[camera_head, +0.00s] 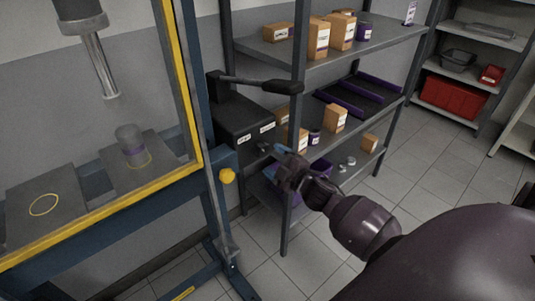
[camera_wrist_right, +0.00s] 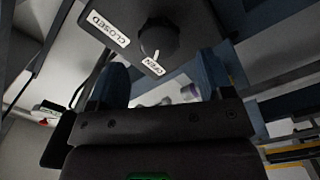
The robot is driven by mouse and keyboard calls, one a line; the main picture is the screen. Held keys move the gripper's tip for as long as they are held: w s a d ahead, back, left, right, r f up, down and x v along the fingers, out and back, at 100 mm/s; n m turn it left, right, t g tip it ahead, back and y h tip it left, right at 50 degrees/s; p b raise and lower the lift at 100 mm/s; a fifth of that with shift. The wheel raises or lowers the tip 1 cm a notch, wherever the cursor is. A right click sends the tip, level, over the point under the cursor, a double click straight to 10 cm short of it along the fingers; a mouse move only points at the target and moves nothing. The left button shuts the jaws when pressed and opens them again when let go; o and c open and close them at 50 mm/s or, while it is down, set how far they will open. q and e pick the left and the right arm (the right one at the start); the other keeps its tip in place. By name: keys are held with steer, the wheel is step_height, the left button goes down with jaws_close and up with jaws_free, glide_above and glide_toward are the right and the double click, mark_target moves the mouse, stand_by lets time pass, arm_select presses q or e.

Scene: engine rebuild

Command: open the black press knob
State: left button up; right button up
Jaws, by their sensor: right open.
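The black press knob (camera_wrist_right: 158,38) shows in the right wrist view on a dark box face, between a "CLOSED" label (camera_wrist_right: 108,30) and an "OPEN" label (camera_wrist_right: 153,66). Its white pointer mark is on the side toward the "OPEN" label. My left gripper is not in view.
The blue and yellow press frame (camera_head: 197,140) stands left of the box. A black lever (camera_head: 262,84) extends over the box. A shelf post (camera_head: 298,100) rises close to my right gripper. Cardboard boxes (camera_head: 335,118) and a purple bin (camera_head: 318,170) occupy the shelves.

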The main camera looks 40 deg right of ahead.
steer(key=s, duration=0.5)
steer(key=shift+s+d, duration=0.25)
steer(key=shift+s, duration=0.1)
stand_by(0.3)
steer(key=s+a+f+m+g, duration=0.3)
steer(key=s+a+f+m, duration=0.2)
steer(key=s, duration=0.4)
steer(key=s+a+f+m+g+h, duration=0.1)
steer(key=s+a+f+m+g, duration=0.2)
steer(key=s+a+f+m, duration=0.3)
steer(key=s+f, duration=0.4)
steer(key=shift+f+m+g, duration=0.25)
steer(key=shift+m+g, duration=0.15)
steer(key=shift+a, duration=0.1)
